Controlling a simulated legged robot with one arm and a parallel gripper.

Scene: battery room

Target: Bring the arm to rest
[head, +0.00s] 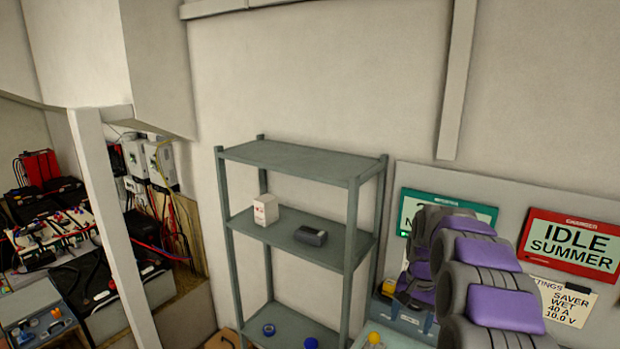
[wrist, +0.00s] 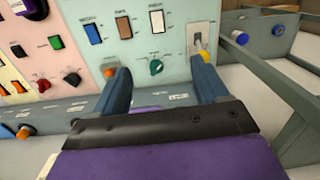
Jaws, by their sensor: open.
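My arm, grey with purple panels (head: 495,255), rises at the right of the head view, in front of a wall board with signs. My gripper (wrist: 160,65) shows in the wrist view with its two blue fingers apart and nothing held between them. It faces a control panel (wrist: 180,18) with rocker switches and knobs. I cannot tell whether the fingers touch the panel. In the head view my gripper cannot be made out behind the arm.
A grey-green shelf (head: 270,152) stands mid-view, holding a white box (head: 265,209) and a dark device (head: 310,236). A red sign (head: 570,245) reads IDLE SUMMER. A pale post (head: 108,220) stands left, before batteries and cables (head: 75,250). A shelf frame (wrist: 285,85) shows right in the wrist view.

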